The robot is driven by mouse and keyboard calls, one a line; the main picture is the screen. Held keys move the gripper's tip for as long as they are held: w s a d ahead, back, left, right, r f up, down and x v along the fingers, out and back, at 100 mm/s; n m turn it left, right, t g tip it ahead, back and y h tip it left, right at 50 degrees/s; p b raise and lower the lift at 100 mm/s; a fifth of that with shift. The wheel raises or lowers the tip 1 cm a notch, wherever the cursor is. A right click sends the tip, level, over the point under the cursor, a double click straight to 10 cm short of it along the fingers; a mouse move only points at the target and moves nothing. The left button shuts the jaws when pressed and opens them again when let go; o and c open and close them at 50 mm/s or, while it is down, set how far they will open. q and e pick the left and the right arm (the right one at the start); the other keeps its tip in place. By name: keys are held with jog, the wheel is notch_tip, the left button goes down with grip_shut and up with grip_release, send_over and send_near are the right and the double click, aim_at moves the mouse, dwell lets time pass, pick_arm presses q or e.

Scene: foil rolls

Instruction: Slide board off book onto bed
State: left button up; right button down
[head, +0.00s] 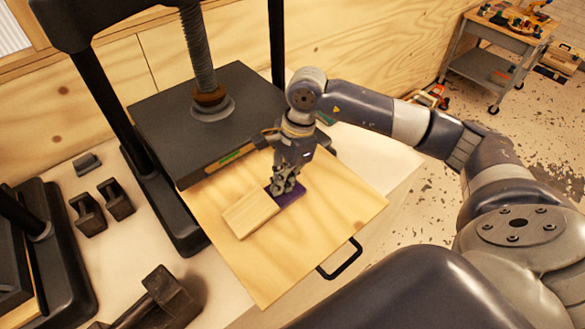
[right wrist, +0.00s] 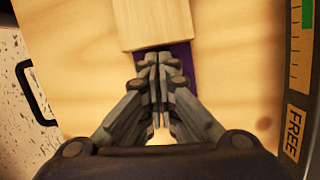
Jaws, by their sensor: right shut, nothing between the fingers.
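The pale wooden board (head: 250,212) lies at the left end of the purple book (head: 290,196), covering part of it; how much they overlap is hidden. Both are on the wide light-wood bed (head: 335,200) in front of the press. My right gripper (head: 284,187) is shut and empty, pointing down over the bare purple part, close to the board's near edge. In the right wrist view the fingertips (right wrist: 158,58) are together over the purple book (right wrist: 184,54), just below the board's edge (right wrist: 155,25). Whether they touch the board is unclear. My left gripper is not in view.
The press's dark platen (head: 165,115) and screw stand behind the bed, close to my right gripper. A black handle (head: 341,260) sticks out from the bed's edge. Dark weights (head: 117,199) and a second press (head: 60,260) stand to the left. The bed's front is clear.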

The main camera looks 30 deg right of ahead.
aim_at(269, 196)
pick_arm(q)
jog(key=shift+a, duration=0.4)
pick_arm(e)
jog(key=shift+a, duration=0.15)
jog(key=a+b, duration=0.2)
jog(key=shift+a+f, duration=0.15)
jog(key=shift+a, duration=0.2)
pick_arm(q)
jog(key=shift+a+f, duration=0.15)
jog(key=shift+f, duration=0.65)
pick_arm(e)
jog(key=shift+a, duration=0.3)
jog(key=shift+d, duration=0.15)
